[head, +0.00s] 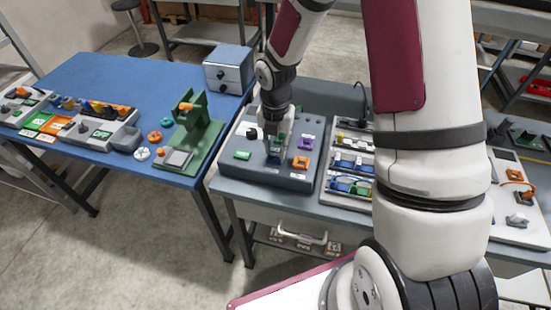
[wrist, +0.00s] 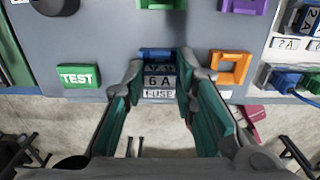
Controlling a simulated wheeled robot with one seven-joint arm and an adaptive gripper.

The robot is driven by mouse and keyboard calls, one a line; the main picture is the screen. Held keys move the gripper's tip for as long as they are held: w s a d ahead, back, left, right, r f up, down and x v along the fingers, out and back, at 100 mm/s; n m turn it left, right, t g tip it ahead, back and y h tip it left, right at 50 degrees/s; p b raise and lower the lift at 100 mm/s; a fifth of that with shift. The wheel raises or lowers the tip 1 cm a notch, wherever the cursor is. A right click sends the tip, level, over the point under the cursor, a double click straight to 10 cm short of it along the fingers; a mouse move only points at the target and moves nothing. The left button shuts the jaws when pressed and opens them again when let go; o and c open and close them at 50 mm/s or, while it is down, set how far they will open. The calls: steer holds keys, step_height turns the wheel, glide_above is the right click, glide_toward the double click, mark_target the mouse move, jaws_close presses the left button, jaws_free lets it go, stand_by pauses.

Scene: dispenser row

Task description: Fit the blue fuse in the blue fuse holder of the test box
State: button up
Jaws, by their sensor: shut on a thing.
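The grey test box (head: 262,178) stands on the bench with coloured fuse holders on its top. My gripper (head: 274,150) points down over the blue fuse holder's place at the box's front middle. In the wrist view my gripper (wrist: 160,72) is shut on the blue fuse (wrist: 160,69), which shows as a dark block with pale lettering between the fingertips. A blue edge of the blue fuse holder (wrist: 157,53) shows just beyond it. The fuse covers most of the holder, so I cannot tell how deep it sits. A "6 A FUSE" label shows in front.
Orange (wrist: 231,68) and purple (head: 306,142) holders are to the right, a green holder (wrist: 160,3) behind. A green TEST button (wrist: 79,76) and black knob are left. A rack of fuses (head: 350,163) stands right of the box. A blue table (head: 100,75) is left.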

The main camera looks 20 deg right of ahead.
steer(key=o, duration=1)
steer(key=shift+r+p, duration=1.2)
steer(key=shift+r, duration=2.25)
step_height(320, 180, up, 12)
steer(key=shift+r, duration=0.1)
